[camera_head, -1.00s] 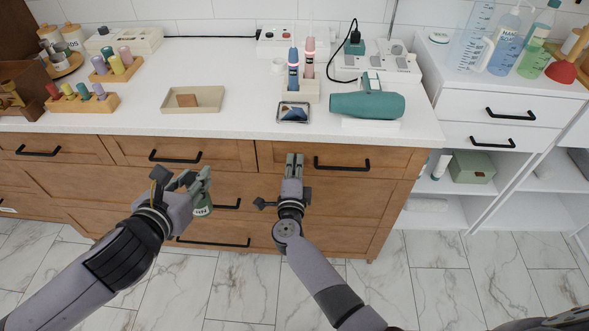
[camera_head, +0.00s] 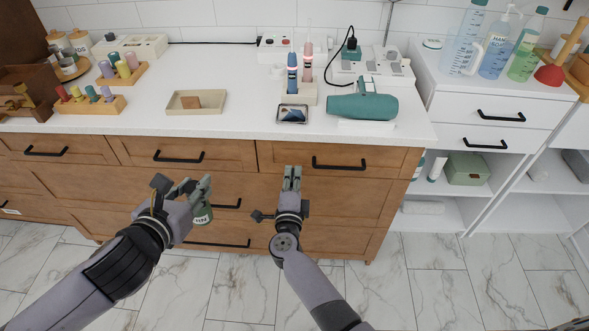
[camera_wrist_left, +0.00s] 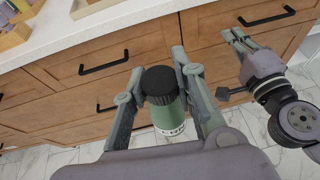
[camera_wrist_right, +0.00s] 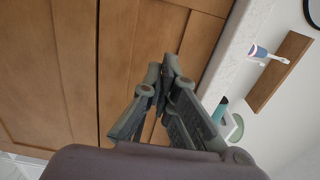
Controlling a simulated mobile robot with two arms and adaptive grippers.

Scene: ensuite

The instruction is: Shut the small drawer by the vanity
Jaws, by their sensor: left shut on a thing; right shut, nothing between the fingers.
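The white unit beside the wooden vanity (camera_head: 75,182) has two small drawers, an upper drawer (camera_head: 470,104) and a lower drawer (camera_head: 447,133), each with a black handle. My right gripper (camera_head: 292,172) is shut and empty, before the vanity's top right drawer (camera_head: 390,161), left of the white unit.
The counter holds a teal hair dryer (camera_head: 362,104), a small dish (camera_head: 292,114), a tray (camera_head: 178,107) and toothbrushes in a holder. Bottles and a red plunger stand on the white unit. A green box (camera_head: 467,169) sits on its shelf. Marble floor lies clear before the unit.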

